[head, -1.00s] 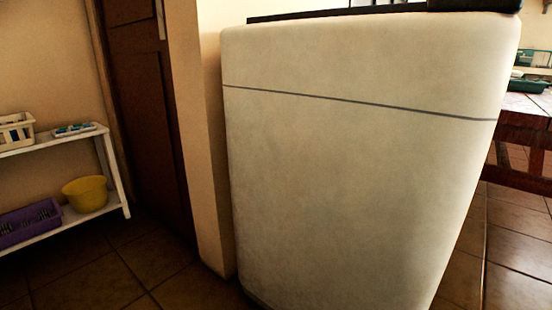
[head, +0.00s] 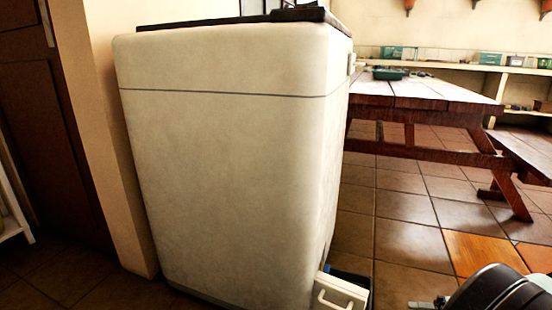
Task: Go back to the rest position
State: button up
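A dark rounded part with a pale section, which looks like the end of my arm with my gripper (head: 430,303), shows at the bottom right corner. It is cut off by the frame edge. A small metallic tip sticks out to its left. Its fingers are not shown clearly enough to tell if they are open, shut or holding anything. It appears to the right of a large white appliance (head: 225,150).
The white appliance fills the left middle, beside a wall edge (head: 115,130) and a dark door (head: 40,130). A white handled box (head: 341,292) is at its lower right. A wooden picnic table (head: 430,92) and bench (head: 522,152) stand right. Tiled floor (head: 405,205) is open between.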

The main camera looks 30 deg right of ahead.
jog(key=w+a+r+n+g+h, duration=0.35)
jog(key=w+a+r+g, duration=0.45)
jog(key=w+r+g, duration=0.4)
jog(key=w+a+r+n+g+h, duration=0.2)
jog(key=a+r+n+h, duration=0.3)
jog(key=a+r, duration=0.95)
jog(key=s+a+r+n+t+h+p, duration=0.1)
jog(key=s+a+r+n+p, duration=0.15)
jog(key=s+a+r, duration=0.55)
jog(key=s+a+r+n+h+p, duration=0.1)
jog(key=s+a+r+n, duration=0.25)
jog(key=a, duration=0.75)
jog(key=s+a+r+n+t+h+p, duration=0.1)
jog(key=s+a+r+n+p, duration=0.1)
jog(key=s+a+r, duration=0.65)
notch_tip(320, 180, up, 36)
jog(key=w+a+p, duration=0.1)
jog(key=p, duration=3.6)
jog(key=shift+a+r+p, duration=0.15)
jog(key=shift+a+p, duration=0.05)
jog(key=shift+p, duration=0.15)
